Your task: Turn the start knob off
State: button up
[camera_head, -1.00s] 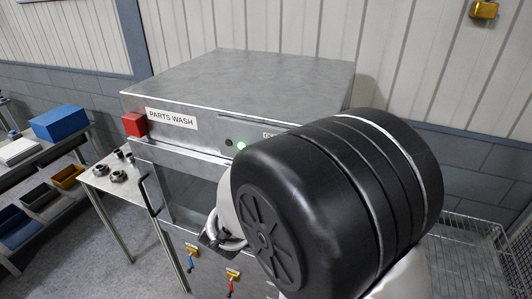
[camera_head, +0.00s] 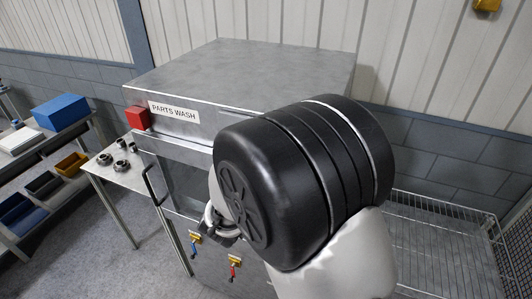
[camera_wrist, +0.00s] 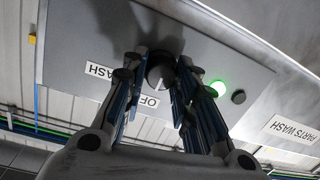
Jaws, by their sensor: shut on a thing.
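The start knob (camera_wrist: 160,73) is a dark round knob on the grey panel of the parts washer (camera_head: 240,80). In the wrist view it sits between the fingertips of my gripper (camera_wrist: 157,82), which is shut on it. In the head view my black arm joint hides the knob and lamp, so the knob's angle is unclear there.
A red box (camera_head: 137,118) is on the washer's left corner. A door handle (camera_head: 153,186) juts from its front, above valves with blue (camera_head: 195,250) and red (camera_head: 232,270) handles. A side table (camera_head: 119,172) with metal parts stands left; a wire rack (camera_head: 440,235) stands right.

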jog(key=shift+r, duration=0.1)
jog(key=o, duration=1)
jog(key=shift+w, duration=0.1)
jog(key=shift+o, duration=0.2)
jog(key=v, duration=1.2)
